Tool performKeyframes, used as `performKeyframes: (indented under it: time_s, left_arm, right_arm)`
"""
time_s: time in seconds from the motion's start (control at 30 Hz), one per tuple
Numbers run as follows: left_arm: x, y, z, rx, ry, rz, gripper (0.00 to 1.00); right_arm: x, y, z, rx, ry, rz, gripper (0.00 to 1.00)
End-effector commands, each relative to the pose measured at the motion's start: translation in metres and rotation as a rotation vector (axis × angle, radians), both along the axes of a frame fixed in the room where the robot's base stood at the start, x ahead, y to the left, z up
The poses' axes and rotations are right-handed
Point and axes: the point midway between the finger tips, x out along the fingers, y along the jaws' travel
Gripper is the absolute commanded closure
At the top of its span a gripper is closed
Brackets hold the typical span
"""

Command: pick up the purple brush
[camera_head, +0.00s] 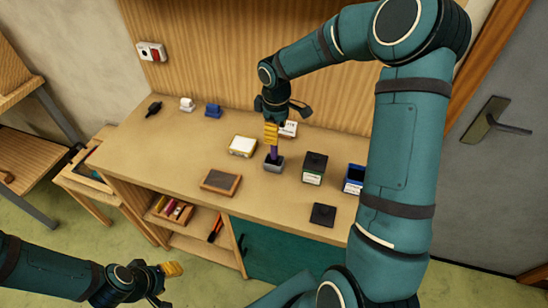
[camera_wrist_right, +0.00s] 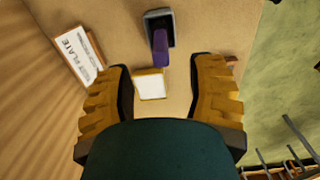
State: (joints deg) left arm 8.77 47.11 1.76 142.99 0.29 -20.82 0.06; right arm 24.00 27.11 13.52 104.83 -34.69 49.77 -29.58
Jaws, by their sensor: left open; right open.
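The purple brush (camera_head: 274,152) stands in a small grey holder (camera_head: 275,166) on the bench. In the right wrist view the brush (camera_wrist_right: 160,43) leans out of the grey holder (camera_wrist_right: 158,16), ahead of my fingertips. My right gripper (camera_head: 271,136) is close to the brush and covers part of it in the head view. In the wrist view my right gripper (camera_wrist_right: 162,68) is open, with nothing between its yellow fingers; the brush is beyond the gap. My left gripper (camera_head: 170,270) is open and empty, low at the left, in front of the bench.
A yellow-rimmed white pad (camera_head: 242,146) and a white box marked PLATE (camera_head: 288,129) are near the holder. A dark box (camera_head: 314,168), a blue box (camera_head: 353,180), a black square (camera_head: 323,214) and a wooden-framed tray (camera_head: 221,182) surround it. The bench's left part is mostly clear.

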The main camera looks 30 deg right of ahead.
Motion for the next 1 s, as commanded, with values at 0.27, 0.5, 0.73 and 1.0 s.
performKeyframes:
  time_s: [0.27, 0.5, 0.73, 1.0]
  left_arm:
    - [0.000, 0.000, 0.000, 0.000, 0.000, 0.000, 0.53]
    - [0.000, 0.000, 0.001, 0.000, 0.000, 0.000, 0.53]
    - [0.000, 0.000, 0.000, 0.000, 0.000, 0.000, 0.53]
    - [0.000, 0.000, 0.000, 0.000, 0.000, 0.000, 0.53]
  right_arm:
    - [0.000, 0.001, -0.022, 0.002, 0.003, 0.000, 0.45]
    - [0.001, 0.003, -0.055, 0.002, 0.003, 0.000, 0.45]
    - [0.002, 0.003, -0.068, 0.001, -0.001, 0.000, 0.45]
    - [0.002, 0.003, -0.067, 0.001, -0.001, 0.000, 0.78]
